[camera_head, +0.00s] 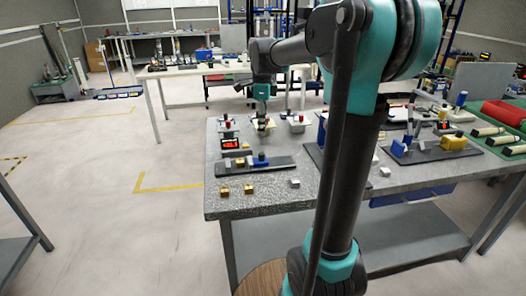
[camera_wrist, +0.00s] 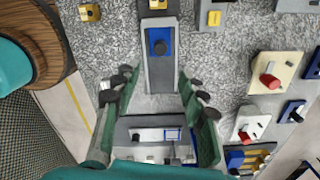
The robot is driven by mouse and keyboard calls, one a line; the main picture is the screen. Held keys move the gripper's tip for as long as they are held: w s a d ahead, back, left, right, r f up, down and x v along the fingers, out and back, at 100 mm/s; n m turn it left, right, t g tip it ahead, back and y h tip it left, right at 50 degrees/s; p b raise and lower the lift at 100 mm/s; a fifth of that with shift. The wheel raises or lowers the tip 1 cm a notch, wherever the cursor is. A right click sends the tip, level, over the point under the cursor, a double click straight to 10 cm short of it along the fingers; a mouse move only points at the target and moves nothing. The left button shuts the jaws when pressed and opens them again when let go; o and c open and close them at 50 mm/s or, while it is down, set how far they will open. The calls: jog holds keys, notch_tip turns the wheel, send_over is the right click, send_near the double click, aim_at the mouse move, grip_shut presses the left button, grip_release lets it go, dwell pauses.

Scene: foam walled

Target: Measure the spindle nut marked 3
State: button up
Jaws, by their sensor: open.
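Two brass-coloured nut blocks, left (camera_head: 224,191) and right (camera_head: 249,188), lie near the front edge of the grey speckled table in the head view. Brass pieces also show at the top of the wrist view, one at the left (camera_wrist: 90,12) and one at the centre (camera_wrist: 157,4). No number 3 is legible on any. A dark rail (camera_head: 281,168) with a blue block (camera_head: 260,160) stands behind the nuts.
A silvery block (camera_head: 294,183) lies right of the brass nuts. White fixtures with red knobs, left (camera_head: 226,125) and right (camera_head: 297,123), stand at the back.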

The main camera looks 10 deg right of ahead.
aim_at(262, 153)
notch_tip(262, 153, down, 11)
jog(key=shift+r, duration=0.1)
dwell(0.3)
